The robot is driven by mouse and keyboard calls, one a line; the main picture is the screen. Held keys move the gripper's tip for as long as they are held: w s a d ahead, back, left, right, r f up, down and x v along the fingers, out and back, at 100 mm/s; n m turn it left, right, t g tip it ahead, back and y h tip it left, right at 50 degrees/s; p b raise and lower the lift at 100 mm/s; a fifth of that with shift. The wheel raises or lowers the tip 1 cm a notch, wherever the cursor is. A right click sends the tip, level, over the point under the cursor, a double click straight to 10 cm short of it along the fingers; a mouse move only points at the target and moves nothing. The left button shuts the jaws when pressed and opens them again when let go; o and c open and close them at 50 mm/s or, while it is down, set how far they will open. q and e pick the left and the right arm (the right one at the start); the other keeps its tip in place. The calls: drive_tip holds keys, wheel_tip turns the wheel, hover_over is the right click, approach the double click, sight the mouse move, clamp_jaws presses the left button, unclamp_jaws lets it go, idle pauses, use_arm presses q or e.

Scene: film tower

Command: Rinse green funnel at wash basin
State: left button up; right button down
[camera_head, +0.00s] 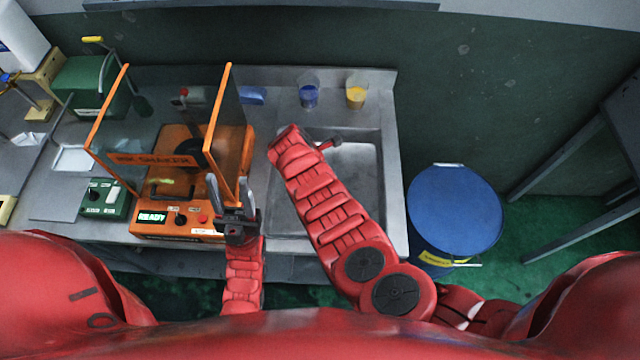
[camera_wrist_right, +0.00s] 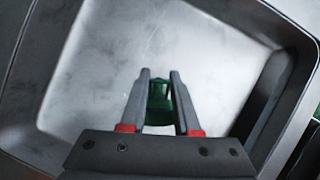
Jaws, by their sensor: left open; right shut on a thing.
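The grey metal wash basin (camera_head: 358,182) is set in the counter, under and to the right of my right arm. In the right wrist view my right gripper (camera_wrist_right: 160,76) is shut on the green funnel (camera_wrist_right: 158,104), held over the pale basin floor (camera_wrist_right: 215,65). Whether the funnel touches the floor I cannot tell, and the fingers hide its sides. In the head view my right arm hides the funnel and this gripper. My left gripper (camera_head: 228,190) is open and empty, in front of the orange shaker's right side.
The orange shaker (camera_head: 180,228) with clear panels stands left of the basin. A blue-filled beaker (camera_head: 308,95) and a yellow-filled beaker (camera_head: 356,94) stand behind the basin. A blue-lidded drum (camera_head: 455,208) stands on the floor to the right. A green control box (camera_head: 104,197) lies farther left.

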idle(0.5)
wheel_tip(320, 180, up, 13)
drive_tip(key=p, duration=0.6)
idle(0.6)
drive_tip(key=shift+r, duration=0.1)
idle(1.9)
wheel_tip(320, 180, up, 4)
drive_tip(key=shift+f, duration=0.1)
idle(0.9)
